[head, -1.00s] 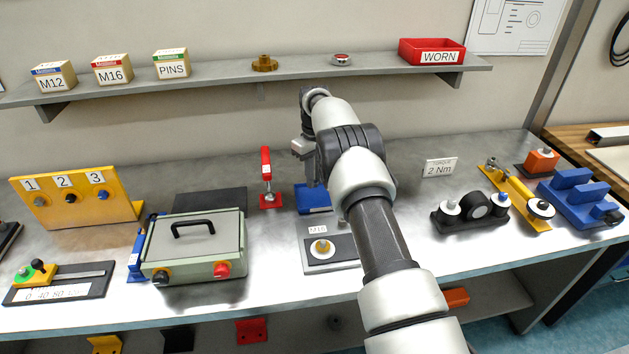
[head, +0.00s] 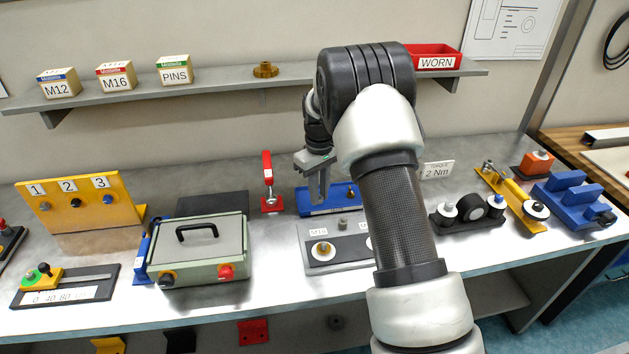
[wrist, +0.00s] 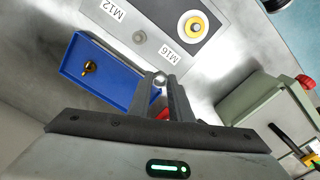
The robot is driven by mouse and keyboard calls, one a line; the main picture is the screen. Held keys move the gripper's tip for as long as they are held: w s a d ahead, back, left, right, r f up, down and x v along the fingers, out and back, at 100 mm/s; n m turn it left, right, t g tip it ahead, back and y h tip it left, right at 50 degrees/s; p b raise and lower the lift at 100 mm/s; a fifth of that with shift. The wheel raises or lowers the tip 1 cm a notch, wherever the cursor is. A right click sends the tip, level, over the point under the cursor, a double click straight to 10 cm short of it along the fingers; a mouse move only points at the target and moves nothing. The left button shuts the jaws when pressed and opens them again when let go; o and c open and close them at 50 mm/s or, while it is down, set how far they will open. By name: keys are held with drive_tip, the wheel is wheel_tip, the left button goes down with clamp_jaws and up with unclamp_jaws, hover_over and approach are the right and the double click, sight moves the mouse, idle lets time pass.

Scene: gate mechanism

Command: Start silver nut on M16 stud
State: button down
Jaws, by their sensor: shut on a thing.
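My gripper (wrist: 166,88) is shut on a silver nut (wrist: 159,78), seen between the fingertips in the wrist view. In the head view my gripper (head: 318,190) points down in front of the blue tray (head: 310,208); the nut cannot be made out there. The M16 stud (wrist: 194,25) stands in a yellow ring on a white disc, beside the M16 label (wrist: 168,52). It also shows on the grey board in the head view (head: 322,246), below the gripper. The nut is apart from the stud.
A brass-coloured part (wrist: 90,66) lies in the blue tray. A small grey part (head: 343,223) stands on the board; my arm hides the board's right side. A red-handled clamp (head: 268,180) and a green box (head: 197,250) stand left of the gripper.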

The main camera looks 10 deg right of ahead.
drive_tip(key=s+r, duration=0.1)
drive_tip(key=s, duration=0.9)
drive_tip(key=b, duration=0.3)
hover_over(324, 244)
drive_tip(key=shift+f, duration=2.45)
drive_tip(key=shift+f, duration=0.6)
drive_tip(key=shift+f+b, duration=0.95)
drive_tip(key=shift+b, duration=0.1)
